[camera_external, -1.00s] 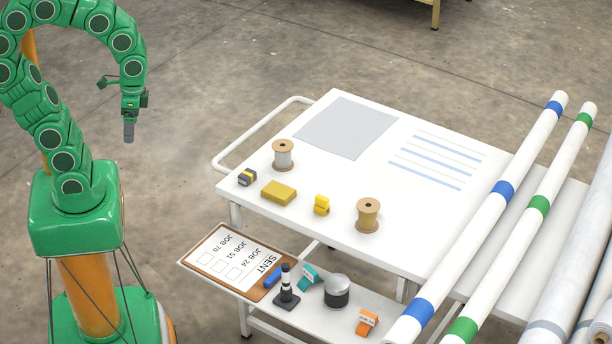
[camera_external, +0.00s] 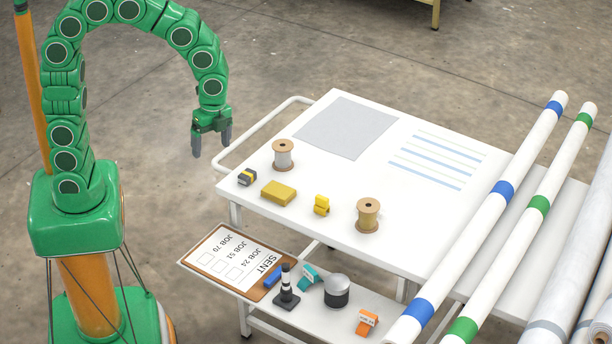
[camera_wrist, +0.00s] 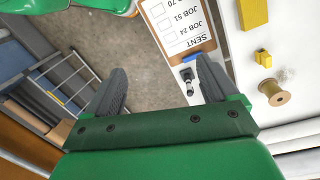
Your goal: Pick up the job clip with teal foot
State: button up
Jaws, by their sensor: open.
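A small clip with teal on it (camera_external: 308,275) lies on the cart's lower shelf, between a black-and-white stamp-like piece and a grey-topped round container. Its foot is too small to make out clearly. I cannot pick the teal clip out in the wrist view, where my right finger covers part of the shelf. My gripper (camera_external: 211,148) is open and empty, in the air left of the cart and higher than the lower shelf. In the wrist view its fingers (camera_wrist: 160,80) are spread wide over the floor and shelf.
The stamp-like piece (camera_external: 286,286), container (camera_external: 337,291), orange clip (camera_external: 367,321) and SENT clipboard (camera_external: 205,262) crowd the lower shelf. Above, the white tabletop (camera_external: 290,230) overhangs, holding spools (camera_external: 368,215), a yellow clip (camera_external: 321,205) and a yellow block (camera_external: 279,191). Long rolls (camera_external: 500,190) block the right.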

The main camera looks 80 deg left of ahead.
jog(key=w+d+f+m, duration=0.3)
jog(key=w+f+m, duration=0.1)
jog(key=w+f, duration=0.25)
jog(key=w+d+f+m, duration=0.4)
jog(key=w+f+m, duration=0.1)
jog(key=w, duration=0.2)
jog(key=m+t, duration=0.1)
jog(key=m, duration=0.8)
send_over(310, 270)
notch_tip(310, 270, down, 17)
jog(key=shift+s+f, duration=0.1)
jog(key=shift+f, duration=0.1)
jog(key=shift+w+d+f+m, duration=0.1)
jog(key=shift+d+f+m, duration=0.05)
jog(key=shift+f, duration=0.2)
jog(key=shift+w+d+f+m, duration=0.1)
jog(key=shift+f+m, duration=0.05)
jog(key=shift+f, duration=0.2)
jog(key=shift+a+f, duration=0.2)
jog(key=shift+f, duration=3.55)
jog(key=shift+c, duration=0.3)
jog(key=c, duration=1.1)
jog(key=shift+o, duration=0.2)
